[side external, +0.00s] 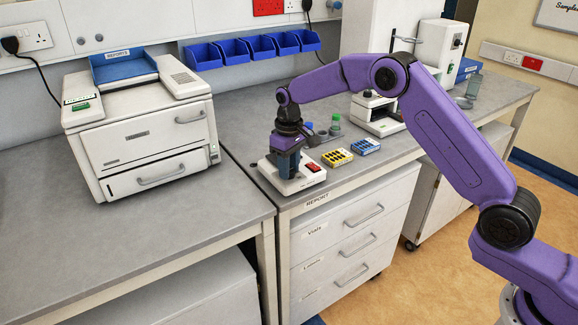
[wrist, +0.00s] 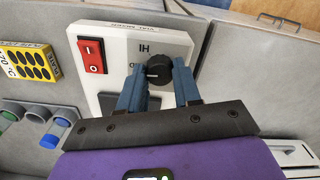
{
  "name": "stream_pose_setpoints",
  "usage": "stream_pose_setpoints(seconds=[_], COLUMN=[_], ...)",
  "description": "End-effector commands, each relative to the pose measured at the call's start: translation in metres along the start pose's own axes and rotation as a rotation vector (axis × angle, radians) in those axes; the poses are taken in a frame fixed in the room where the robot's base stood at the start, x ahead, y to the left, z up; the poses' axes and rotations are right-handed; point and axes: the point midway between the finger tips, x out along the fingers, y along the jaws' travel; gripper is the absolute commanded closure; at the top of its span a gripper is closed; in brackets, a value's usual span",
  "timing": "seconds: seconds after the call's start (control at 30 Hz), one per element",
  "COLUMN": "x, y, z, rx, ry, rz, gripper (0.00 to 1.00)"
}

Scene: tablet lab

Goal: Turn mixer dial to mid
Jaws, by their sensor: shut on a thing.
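The mixer (side external: 284,183) is a small white box with a red rocker switch (side external: 314,167) near the front edge of the bench. In the wrist view its white top (wrist: 120,38) carries a red switch (wrist: 90,55) marked I and O, and a round black dial (wrist: 159,70) with a pale pointer line. The letters "HI" show near the dial; other marks are partly hidden. My gripper (wrist: 157,85) has its blue fingers on either side of the dial, shut on it. In the side view my gripper (side external: 288,162) points down over the mixer and hides the dial.
A yellow rack (side external: 337,157) and a blue rack (side external: 366,146) lie to the right of the mixer. Behind them are capped vials (side external: 335,125) and a microscope-like device (side external: 377,112). A large white printer-like machine (side external: 142,130) stands on the left bench. The bench edge is close in front.

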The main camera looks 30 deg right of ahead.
Motion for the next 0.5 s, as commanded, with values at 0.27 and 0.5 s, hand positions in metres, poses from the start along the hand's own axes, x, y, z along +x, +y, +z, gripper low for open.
stream_pose_setpoints(seconds=[0.27, 0.5], x=[0.0001, 0.0001], y=[-0.0002, -0.0002], z=[-0.0006, -0.0006], rx=[0.009, 0.008], ry=[0.003, 0.002], rz=[0.0, 0.0], gripper=[0.98, 0.44])
